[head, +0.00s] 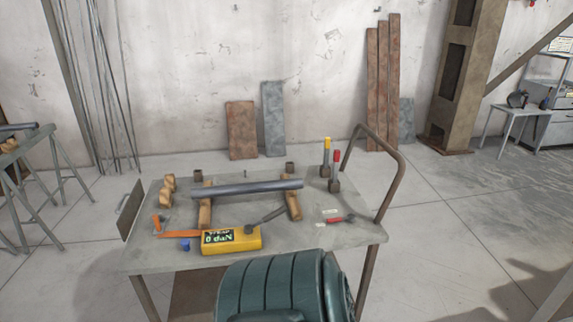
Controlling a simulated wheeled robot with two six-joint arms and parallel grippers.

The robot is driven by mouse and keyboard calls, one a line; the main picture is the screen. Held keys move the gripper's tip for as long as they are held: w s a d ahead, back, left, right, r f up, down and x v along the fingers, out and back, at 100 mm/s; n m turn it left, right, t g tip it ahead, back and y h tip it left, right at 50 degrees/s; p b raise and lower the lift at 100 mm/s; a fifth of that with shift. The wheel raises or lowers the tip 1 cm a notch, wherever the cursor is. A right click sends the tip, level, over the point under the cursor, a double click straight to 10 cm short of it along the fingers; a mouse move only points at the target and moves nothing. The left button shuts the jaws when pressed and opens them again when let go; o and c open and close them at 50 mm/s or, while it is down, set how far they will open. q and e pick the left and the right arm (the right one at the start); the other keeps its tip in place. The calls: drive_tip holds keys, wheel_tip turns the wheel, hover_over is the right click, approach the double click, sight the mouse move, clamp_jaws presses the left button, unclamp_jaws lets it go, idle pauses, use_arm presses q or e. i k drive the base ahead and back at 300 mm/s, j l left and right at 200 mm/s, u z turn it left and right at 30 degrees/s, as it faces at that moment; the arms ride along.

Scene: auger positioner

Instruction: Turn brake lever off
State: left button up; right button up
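A small red-handled lever (340,219) lies low on the right part of the grey cart top (290,240), with small white labels beside it. Two upright levers stand behind it, one with a yellow grip (327,144) and one with a red grip (336,157). The label text is too small to read, so I cannot tell for sure which lever is the brake lever or its setting. Neither of my grippers is in view.
A metal pipe (246,189) rests across wooden blocks. A yellow control box (217,241) with a black handle is in front. A bent tube rail (398,175) rises at the right edge. A teal ribbed shape, origin unclear, hides the cart's front.

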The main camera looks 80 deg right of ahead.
sight(350, 217)
drive_tip(key=z, duration=3.2)
